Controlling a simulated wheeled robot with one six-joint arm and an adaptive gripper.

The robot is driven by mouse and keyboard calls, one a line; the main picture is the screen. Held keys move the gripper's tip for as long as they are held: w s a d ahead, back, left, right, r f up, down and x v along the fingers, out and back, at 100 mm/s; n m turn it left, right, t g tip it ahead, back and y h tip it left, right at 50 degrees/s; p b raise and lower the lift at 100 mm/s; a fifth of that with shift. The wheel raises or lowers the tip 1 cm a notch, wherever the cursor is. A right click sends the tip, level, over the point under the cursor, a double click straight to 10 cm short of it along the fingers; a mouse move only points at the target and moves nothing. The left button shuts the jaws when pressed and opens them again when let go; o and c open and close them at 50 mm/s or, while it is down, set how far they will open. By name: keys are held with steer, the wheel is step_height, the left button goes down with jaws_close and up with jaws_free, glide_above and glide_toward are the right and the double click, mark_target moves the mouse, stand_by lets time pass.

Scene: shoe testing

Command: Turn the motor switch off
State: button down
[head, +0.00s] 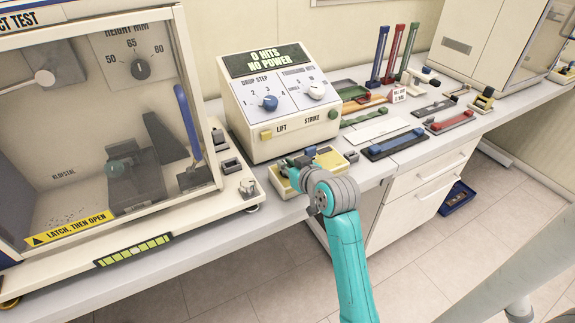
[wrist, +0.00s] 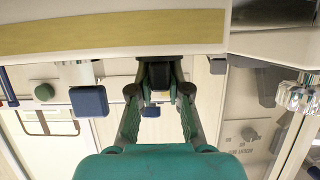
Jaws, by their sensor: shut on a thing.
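My gripper (head: 290,165) is over a small cream-and-yellow box (head: 330,157) at the bench's front edge, just in front of the control box (head: 290,100). In the wrist view the fingers of my gripper (wrist: 158,85) are closed in around a small dark block (wrist: 157,72), below a cream edge with a yellow strip (wrist: 120,30). I cannot tell for certain whether this block is the motor switch, and no label on it can be read. The control box display (head: 266,60) reads "0 HITS NO POWER". My arm hides part of the small box.
A test cabinet (head: 95,110) with a blue handle (head: 187,122) stands on the left. Trays and racks fill the bench on the right, with a blue tray (head: 392,144) near its edge. The wrist view shows a chrome knob (wrist: 296,95) close at the right.

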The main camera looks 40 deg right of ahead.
steer(key=c, duration=1.1)
jaws_free()
steer(key=shift+v, duration=3.75)
